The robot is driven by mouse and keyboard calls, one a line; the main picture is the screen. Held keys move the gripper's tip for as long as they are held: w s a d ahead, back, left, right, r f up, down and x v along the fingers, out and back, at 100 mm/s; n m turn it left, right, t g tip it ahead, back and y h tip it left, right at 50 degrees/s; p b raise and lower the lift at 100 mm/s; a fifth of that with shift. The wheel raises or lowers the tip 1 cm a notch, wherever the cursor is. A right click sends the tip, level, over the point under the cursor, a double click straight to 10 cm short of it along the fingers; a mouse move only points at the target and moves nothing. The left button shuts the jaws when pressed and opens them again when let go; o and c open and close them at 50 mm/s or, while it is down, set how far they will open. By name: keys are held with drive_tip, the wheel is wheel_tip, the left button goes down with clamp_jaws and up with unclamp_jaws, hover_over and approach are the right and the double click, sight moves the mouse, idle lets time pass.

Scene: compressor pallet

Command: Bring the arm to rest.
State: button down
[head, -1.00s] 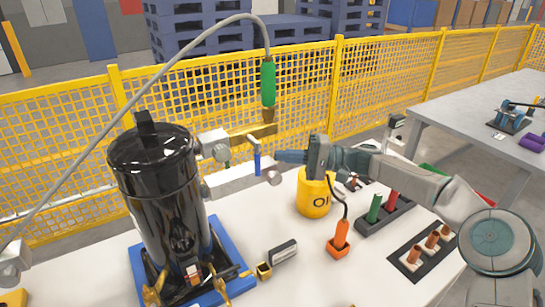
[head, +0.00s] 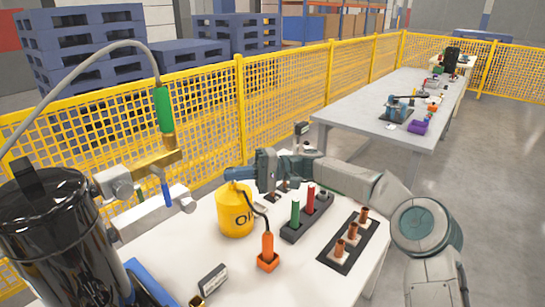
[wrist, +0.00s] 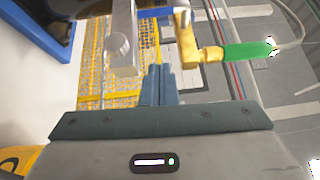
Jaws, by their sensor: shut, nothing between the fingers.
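My gripper (head: 229,174) is shut and empty, its blue-grey fingers pointing left. In the head view it shows over the top of the yellow oil can (head: 235,212), to the right of the blue valve lever (head: 166,188) and apart from it. My arm reaches back from there to the lower right, over the table's right side. In the wrist view the closed fingers (wrist: 158,82) show below the brass fitting (wrist: 188,45) and the green hose grip (wrist: 247,51), with nothing between them.
The black compressor tank (head: 55,235) stands at left, with a grey hose arching above. A red-and-green rack (head: 305,218), an orange tool (head: 268,252) and a copper-fitting tray (head: 342,256) occupy the white table. A yellow fence (head: 215,125) runs behind; a grey table (head: 375,110) stands beyond at right.

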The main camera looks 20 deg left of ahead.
drive_tip(key=shift+s, duration=0.1)
drive_tip(key=s+d+f+m+t+h+p, duration=0.1)
drive_tip(key=s+d+t+h, duration=0.3)
drive_tip(key=d, duration=1.3)
drive_tip(key=s+d+f+m+t+h+p, duration=0.1)
drive_tip(key=s+d+m+t+h, duration=0.3)
drive_tip(key=d, duration=1.3)
drive_tip(key=s+d+f+m+t+h+p, duration=0.1)
drive_tip(key=s+d+m+t+h, duration=0.2)
drive_tip(key=d, duration=1.3)
drive_tip(key=s+t+h, duration=0.2)
drive_tip(key=s+t, duration=0.2)
drive_tip(key=s, duration=0.2)
drive_tip(key=shift+s+d+f+h+p, duration=0.3)
drive_tip(key=shift+s+d+f+p, duration=0.05)
drive_tip(key=shift+d+f+p, duration=0.05)
